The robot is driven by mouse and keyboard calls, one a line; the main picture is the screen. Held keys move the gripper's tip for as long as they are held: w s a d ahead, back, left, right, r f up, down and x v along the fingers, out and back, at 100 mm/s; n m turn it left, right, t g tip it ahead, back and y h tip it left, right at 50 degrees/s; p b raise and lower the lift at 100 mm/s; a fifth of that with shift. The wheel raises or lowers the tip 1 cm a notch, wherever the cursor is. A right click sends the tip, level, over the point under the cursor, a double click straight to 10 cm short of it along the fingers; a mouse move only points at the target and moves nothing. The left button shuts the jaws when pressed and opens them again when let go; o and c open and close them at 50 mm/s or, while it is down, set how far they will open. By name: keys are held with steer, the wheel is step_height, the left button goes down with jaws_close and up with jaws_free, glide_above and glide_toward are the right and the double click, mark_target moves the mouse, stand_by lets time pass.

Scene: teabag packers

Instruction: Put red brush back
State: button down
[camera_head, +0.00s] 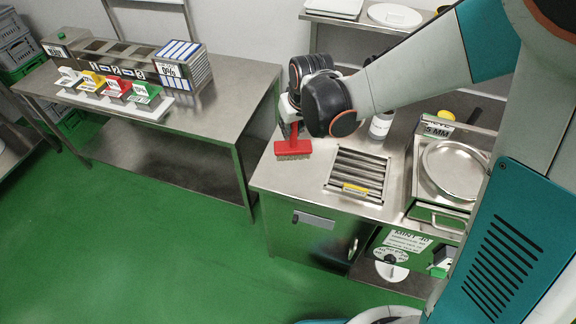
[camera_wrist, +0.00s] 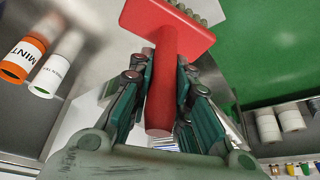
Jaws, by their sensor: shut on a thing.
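The red brush (camera_head: 293,147) is upright, with its handle up and its pale bristles down, at the left part of the steel counter (camera_head: 272,178). I cannot tell whether the bristles touch the counter or hang just above it. My gripper (camera_head: 291,117) is above the brush with its fingers around the handle. In the wrist view, the red handle (camera_wrist: 161,100) runs between the two green-padded fingers of my gripper (camera_wrist: 164,78), which is shut on it. The brush head (camera_wrist: 172,22) shows beyond the fingertips.
A roller grate (camera_head: 357,173) is set in the counter right of the brush, with a round steel pan (camera_head: 455,170) farther right. A bottle (camera_head: 381,125) stands behind the grate. A separate table (camera_head: 212,112) at left carries coloured boxes. Green floor (camera_head: 150,235) lies open in front.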

mark_target(296, 149)
step_height(296, 149, down, 14)
steer(key=b, duration=0.8)
steer(key=shift+r, duration=0.2)
steer(key=shift+f+b, duration=0.15)
steer(key=shift+b, duration=0.15)
steer(key=c, duration=1.9)
jaws_free()
steer(key=o, duration=0.4)
steer(key=p+v, duration=0.8)
steer(key=v, duration=0.4)
steer(key=shift+w, duration=0.1)
